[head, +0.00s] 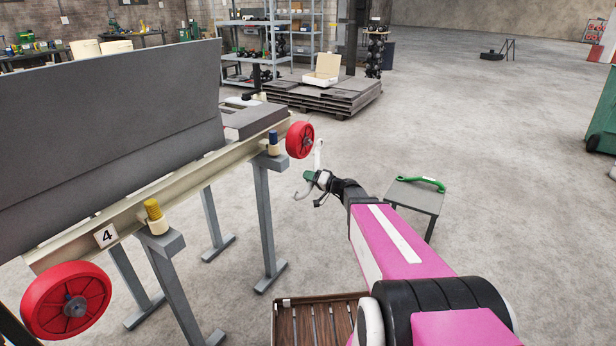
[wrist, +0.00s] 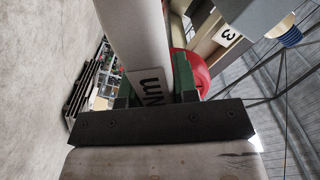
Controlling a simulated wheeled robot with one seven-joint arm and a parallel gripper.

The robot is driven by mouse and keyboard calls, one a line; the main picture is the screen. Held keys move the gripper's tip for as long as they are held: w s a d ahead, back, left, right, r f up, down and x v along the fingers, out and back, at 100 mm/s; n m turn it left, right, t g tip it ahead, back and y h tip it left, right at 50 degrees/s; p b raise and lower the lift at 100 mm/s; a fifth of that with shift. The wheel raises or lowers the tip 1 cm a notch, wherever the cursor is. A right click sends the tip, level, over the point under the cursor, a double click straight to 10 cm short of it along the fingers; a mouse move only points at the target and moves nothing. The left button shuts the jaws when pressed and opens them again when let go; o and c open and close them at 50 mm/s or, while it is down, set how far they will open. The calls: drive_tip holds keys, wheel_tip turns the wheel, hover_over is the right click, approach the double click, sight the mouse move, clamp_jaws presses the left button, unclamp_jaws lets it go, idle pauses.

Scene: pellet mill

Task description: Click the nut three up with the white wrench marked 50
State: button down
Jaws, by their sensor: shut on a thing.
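My gripper (head: 316,180) has green fingers and is shut on a white wrench (head: 319,155), which sticks up from it beside the frame's far end. In the wrist view the wrench's pale shaft (wrist: 138,38) runs up between the green fingers (wrist: 155,88). A label reading "Nm" shows on it; no 50 is visible. A blue-topped fitting (head: 273,137) on a cream collar stands on the frame, left of my gripper and apart from it. A yellow one (head: 153,209) stands nearer. The blue one also shows in the wrist view (wrist: 290,37). I cannot make out which part is the nut.
A cream beam (head: 150,205) on grey legs carries a number 4 plate (head: 106,236) and red wheels (head: 300,139); a number 3 plate (wrist: 228,35) shows in the wrist view. A green-handled tool (head: 420,183) lies on a small stool (head: 414,199). A slatted tray (head: 287,302) is below.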

drive_tip(key=w+d+f+n, duration=0.4)
drive_tip(key=w+d+n, duration=0.7)
drive_tip(key=w+n, duration=0.4)
drive_tip(key=shift+w+d+n, duration=0.2)
drive_tip(key=shift+w+n, duration=0.15)
drive_tip(key=shift+n, duration=0.45)
drive_tip(key=shift+w+a, duration=0.1)
idle(0.4)
drive_tip(key=shift+w+a, duration=0.45)
drive_tip(key=shift+a, duration=0.15)
drive_tip(key=shift+w+a, duration=0.1)
drive_tip(key=shift+a, duration=0.05)
drive_tip(key=shift+w+a, duration=0.15)
drive_tip(key=shift+a, duration=0.05)
idle(0.3)
idle(0.5)
